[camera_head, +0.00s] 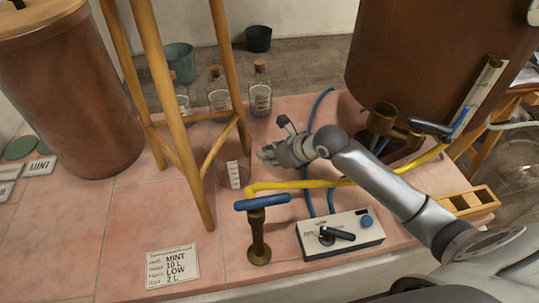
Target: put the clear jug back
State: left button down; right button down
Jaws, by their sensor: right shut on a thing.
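The clear jug (234,174) stands upright in the camera_head view, with white scale marks on its wall. It is on or just above the pink tiled counter (130,225), near the wooden stand's legs; I cannot tell whether its base touches. My right gripper (264,153) reaches in from the right and is shut at the jug's right side. The fingertips and the place where they hold the jug are small and partly hidden. My left gripper is not in view.
A wooden stand (160,85) rises left of the jug. Corked bottles (260,92) stand behind. A yellow pipe (310,184), a blue-handled valve (259,228) and a control box (340,234) are in front. A copper vessel (425,60) is at right. The front-left tiles hold a card (172,266).

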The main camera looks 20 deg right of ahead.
jog(key=shift+w, duration=0.1)
jog(key=c, duration=1.8)
grip_release()
jog(key=shift+f, duration=0.1)
jog(key=shift+c, duration=0.2)
jog(key=o, duration=0.4)
jog(key=shift+c, duration=0.2)
